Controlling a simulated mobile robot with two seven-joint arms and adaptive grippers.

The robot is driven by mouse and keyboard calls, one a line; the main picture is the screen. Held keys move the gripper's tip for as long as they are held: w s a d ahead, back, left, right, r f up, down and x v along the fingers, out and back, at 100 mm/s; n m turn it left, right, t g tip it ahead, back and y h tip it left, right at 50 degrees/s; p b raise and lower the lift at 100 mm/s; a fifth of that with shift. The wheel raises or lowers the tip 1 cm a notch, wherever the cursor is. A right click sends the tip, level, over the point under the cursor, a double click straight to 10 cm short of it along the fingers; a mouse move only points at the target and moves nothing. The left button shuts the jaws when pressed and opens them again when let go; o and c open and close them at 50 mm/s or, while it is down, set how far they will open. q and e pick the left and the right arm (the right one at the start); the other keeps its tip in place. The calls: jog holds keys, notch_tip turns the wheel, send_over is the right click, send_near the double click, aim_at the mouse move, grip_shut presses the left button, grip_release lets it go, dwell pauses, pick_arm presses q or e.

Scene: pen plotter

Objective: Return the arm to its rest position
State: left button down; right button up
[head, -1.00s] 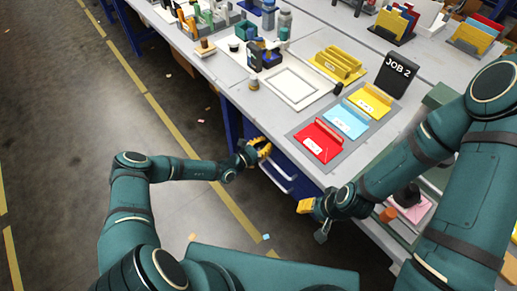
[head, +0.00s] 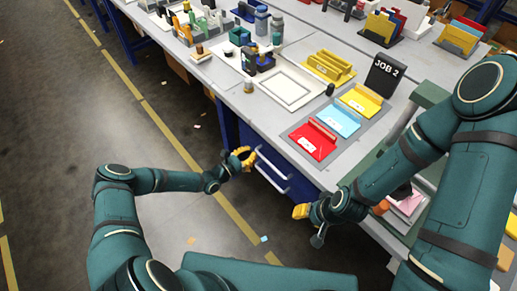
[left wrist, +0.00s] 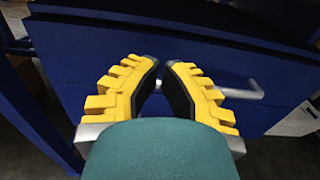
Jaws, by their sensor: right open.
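My left gripper (head: 245,156) is in front of the blue cabinet under the table, close to its pale handle (head: 271,172). In the left wrist view its two yellow fingers (left wrist: 163,68) are apart with nothing between them. The handle (left wrist: 248,92) shows behind the right finger there; the gripper is not around it. My right gripper (head: 301,211) is open beside the table's near edge, and its fingers look empty. My left arm is bent, with its elbow (head: 115,172) out to the left over the floor.
The table holds red (head: 314,140), blue (head: 338,121) and yellow (head: 361,101) trays, a black JOB 2 sign (head: 385,75), a white frame (head: 291,88) and several bottles and tools. The floor (head: 90,130) left of the table is mostly clear, with a few small scraps.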

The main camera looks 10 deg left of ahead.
pick_arm(q)
jog(key=p+v, duration=0.1)
jog(key=v, duration=0.6)
jog(key=shift+a, duration=0.4)
jog(key=shift+s+f, duration=0.1)
jog(key=shift+s, duration=0.05)
jog(key=s+d+r+m+g+h, duration=0.1)
jog(key=s+d+r+m+g, duration=0.1)
jog(key=s+d+m+g, duration=0.95)
jog(key=s+a+m+g+y, duration=0.2)
jog(key=s+m+g+y, duration=0.25)
jog(key=s+m, duration=0.25)
notch_tip(320, 180, up, 8)
jog(key=s+a+m+t+y, duration=0.1)
jog(key=a+m+t+y, duration=0.1)
jog(key=m+t+y, duration=0.2)
jog(key=m, duration=0.3)
jog(key=shift+s+a+r+m, duration=0.15)
jog(key=shift+s+a+m, duration=0.05)
jog(key=shift+m, duration=0.15)
